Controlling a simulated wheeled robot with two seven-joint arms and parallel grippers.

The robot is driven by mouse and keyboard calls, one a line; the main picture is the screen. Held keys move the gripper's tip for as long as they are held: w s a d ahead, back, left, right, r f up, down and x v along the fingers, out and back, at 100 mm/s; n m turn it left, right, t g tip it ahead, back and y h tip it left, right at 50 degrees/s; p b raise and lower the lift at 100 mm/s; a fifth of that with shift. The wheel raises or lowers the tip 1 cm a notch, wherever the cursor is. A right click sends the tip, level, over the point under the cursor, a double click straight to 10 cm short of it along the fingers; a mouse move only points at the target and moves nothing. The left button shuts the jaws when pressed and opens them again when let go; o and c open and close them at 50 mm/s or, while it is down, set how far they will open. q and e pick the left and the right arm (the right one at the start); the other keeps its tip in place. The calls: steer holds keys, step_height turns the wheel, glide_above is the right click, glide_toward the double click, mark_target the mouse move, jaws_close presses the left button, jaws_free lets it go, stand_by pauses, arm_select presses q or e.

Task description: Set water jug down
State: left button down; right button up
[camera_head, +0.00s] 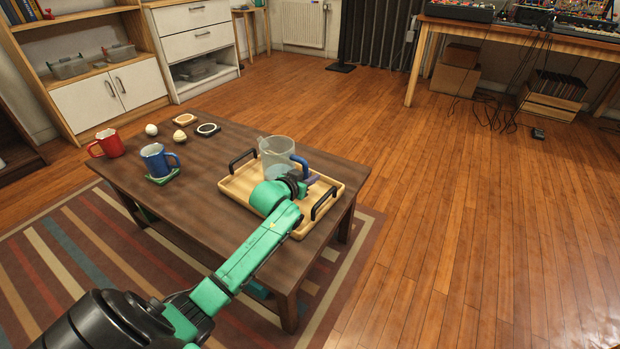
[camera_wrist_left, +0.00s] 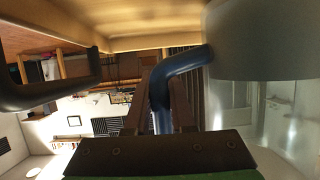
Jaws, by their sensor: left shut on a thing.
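The clear water jug (camera_head: 276,152) has a blue handle (camera_head: 299,165) and stands upright at or just above the wooden tray (camera_head: 235,187). Whether its base touches the tray cannot be told, as my arm hides part of it. My left gripper (camera_head: 308,180) is shut on the jug's handle, at the tray's right side. In the left wrist view, which is turned over, the blue handle (camera_wrist_left: 183,70) runs between the fingers and the jug's wall (camera_wrist_left: 262,110) fills the right. My right gripper is not in view.
The tray has two black handles (camera_head: 324,203) and sits on a dark wooden table (camera_head: 205,226). A red mug (camera_head: 111,144), a blue mug (camera_head: 155,160) on a green coaster, and two round pale things with coasters are at the table's left. Bare tabletop lies between.

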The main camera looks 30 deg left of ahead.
arm_select(q)
steer(key=shift+r, duration=0.1)
steer(key=shift+f, duration=0.45)
stand_by(0.4)
